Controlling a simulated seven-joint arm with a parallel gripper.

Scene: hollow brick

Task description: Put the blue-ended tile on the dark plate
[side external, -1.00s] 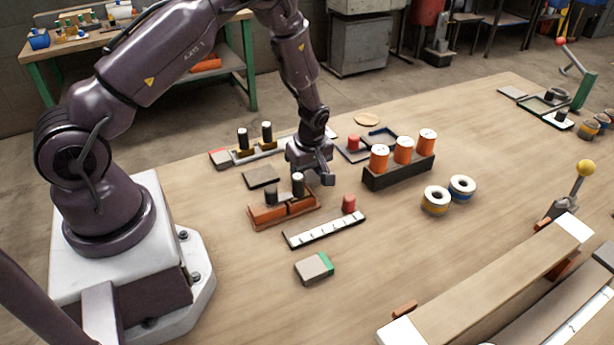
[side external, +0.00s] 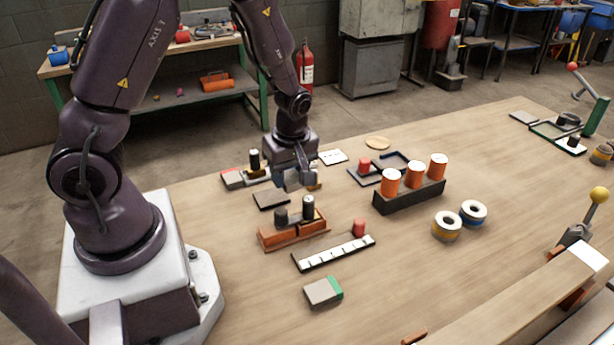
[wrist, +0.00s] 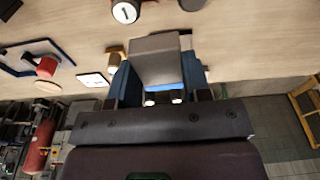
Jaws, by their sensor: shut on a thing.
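The blue-ended tile (wrist: 155,60) is a grey block with a blue strip at its near end. In the wrist view it sits between the two fingers of my gripper (wrist: 158,75), which is shut on it. In the side view my gripper (side external: 297,184) is above the table, and I cannot clearly pick out the tile there. The dark plate (side external: 270,199) is a flat, dark, bare rectangle on the table, just left of and nearer the camera than my gripper.
A red-ended tile (side external: 232,179) and a tray with a black peg stand behind the plate. In front are an orange-brown block (side external: 292,234) with two pegs, a white strip (side external: 333,253) and a green-ended tile (side external: 322,291). A dark rack (side external: 408,196) holds orange cylinders.

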